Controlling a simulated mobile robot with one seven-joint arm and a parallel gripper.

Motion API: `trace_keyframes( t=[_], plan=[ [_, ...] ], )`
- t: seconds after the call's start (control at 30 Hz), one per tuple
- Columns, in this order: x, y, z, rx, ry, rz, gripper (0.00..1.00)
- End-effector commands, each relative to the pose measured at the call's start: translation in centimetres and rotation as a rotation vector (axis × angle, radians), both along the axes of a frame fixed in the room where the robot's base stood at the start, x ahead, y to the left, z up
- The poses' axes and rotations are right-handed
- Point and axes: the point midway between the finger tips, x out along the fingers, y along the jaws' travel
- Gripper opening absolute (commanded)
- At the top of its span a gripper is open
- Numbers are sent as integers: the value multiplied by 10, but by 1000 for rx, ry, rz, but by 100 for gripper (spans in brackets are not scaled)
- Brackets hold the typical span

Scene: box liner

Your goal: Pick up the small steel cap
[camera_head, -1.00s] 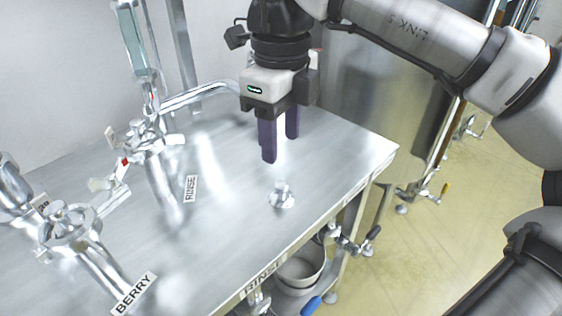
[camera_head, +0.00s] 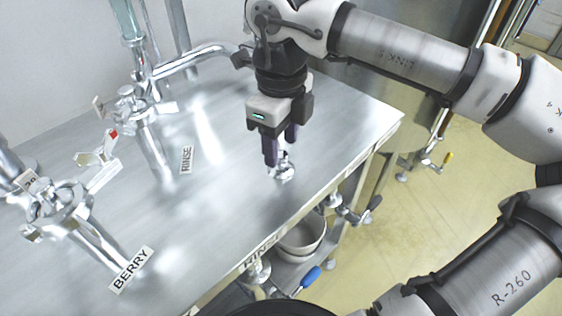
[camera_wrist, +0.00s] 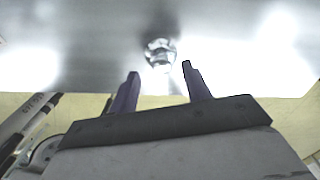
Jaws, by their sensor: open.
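The small steel cap (camera_head: 284,174) stands on the steel table, toward its right edge. It is shiny, with a rounded base and a narrower top, and its upper part lies partly behind the purple fingers in the head view. My gripper (camera_head: 280,160) is open, pointing down, with its fingertips close to the cap. In the wrist view the cap (camera_wrist: 160,54) shows just beyond and between the two fingertips (camera_wrist: 160,68). I see no contact between the fingers and the cap.
The steel table (camera_head: 225,215) is clear around the cap. White bowls (camera_head: 302,236) sit on a shelf below the table's front edge.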

Motion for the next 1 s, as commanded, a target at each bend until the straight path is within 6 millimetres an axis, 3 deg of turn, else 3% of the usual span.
trace_keyframes(
  t=[0.2,0.5,0.87,1.0],
  plan=[
    [2,0,-30,0,1,2,48],
    [2,0,-35,0,0,1,48],
    [2,0,-35,0,0,0,1],
    [2,0,-34,0,0,0,0]
  ],
)
